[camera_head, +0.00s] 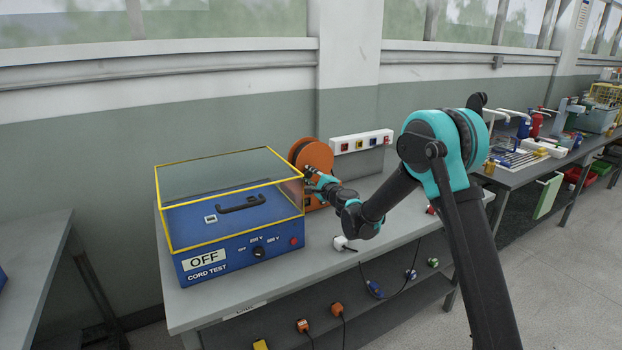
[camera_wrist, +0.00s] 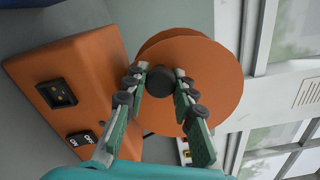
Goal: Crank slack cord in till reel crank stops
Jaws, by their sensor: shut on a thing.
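The orange cord reel (camera_head: 313,153) stands on the grey bench, behind and right of the blue tester box. In the wrist view its orange disc (camera_wrist: 213,68) fills the middle, with an orange base (camera_wrist: 98,75) at the left bearing a socket and a black switch. A dark round crank knob (camera_wrist: 160,87) sits in front of the disc. My gripper (camera_head: 310,178) is at the reel's front; in the wrist view its two fingers (camera_wrist: 161,80) are shut on the knob from both sides. The crank arm and any cord on the reel are hidden.
The blue cord tester (camera_head: 222,262) with a clear yellow-edged cover (camera_head: 215,170) and an OFF sign stands close at left. A white socket strip (camera_head: 361,141) is on the wall behind. A white plug (camera_head: 341,243) with dark cord lies at the bench's front edge.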

